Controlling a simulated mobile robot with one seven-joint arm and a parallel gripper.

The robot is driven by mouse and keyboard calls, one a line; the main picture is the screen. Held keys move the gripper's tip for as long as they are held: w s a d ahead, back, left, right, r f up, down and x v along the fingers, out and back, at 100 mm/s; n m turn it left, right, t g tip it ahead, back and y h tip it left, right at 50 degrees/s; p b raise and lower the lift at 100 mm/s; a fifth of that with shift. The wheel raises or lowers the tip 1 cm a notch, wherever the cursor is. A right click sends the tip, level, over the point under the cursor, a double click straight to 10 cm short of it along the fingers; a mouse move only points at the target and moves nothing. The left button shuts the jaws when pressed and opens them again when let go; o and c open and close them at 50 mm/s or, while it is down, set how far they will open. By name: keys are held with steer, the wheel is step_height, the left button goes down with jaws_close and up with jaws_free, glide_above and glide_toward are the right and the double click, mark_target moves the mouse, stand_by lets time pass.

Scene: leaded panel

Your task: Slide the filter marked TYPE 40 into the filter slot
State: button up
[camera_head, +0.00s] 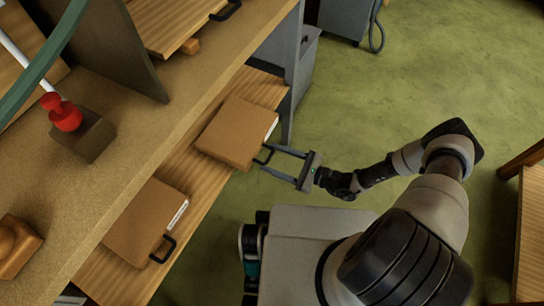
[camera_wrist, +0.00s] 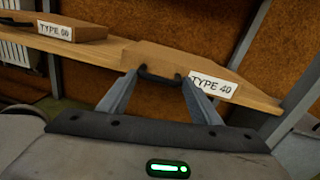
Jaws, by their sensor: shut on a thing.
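The TYPE 40 filter (camera_head: 237,133) is a brown box with a white label and a dark handle, lying on the wooden shelf. In the wrist view, the filter (camera_wrist: 165,57) has its label to the right of the handle. My gripper (camera_head: 268,159) is at the filter's front face, its fingers shut on the handle; the wrist view shows the handle between my fingertips (camera_wrist: 160,77). A similar filter (camera_head: 145,218) lies further along the shelf; its label in the wrist view (camera_wrist: 57,31) appears to read TYPE 60. I cannot clearly make out the filter slot.
A bench (camera_head: 150,135) overhangs the shelf and carries a red knob (camera_head: 65,114) on a dark block. Another handled wooden piece (camera_head: 170,22) is at the top. A grey cabinet (camera_head: 345,18) stands behind. The green floor (camera_head: 455,75) beyond my arm is clear.

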steer(key=shift+v, duration=1.35)
steer(key=shift+s, duration=0.1)
steer(key=o, duration=1.2)
steer(key=shift+o, duration=0.2)
steer(key=shift+f, duration=0.1)
steer(key=v, duration=1.7)
steer(key=shift+p, duration=0.4)
steer(key=shift+d, duration=0.2)
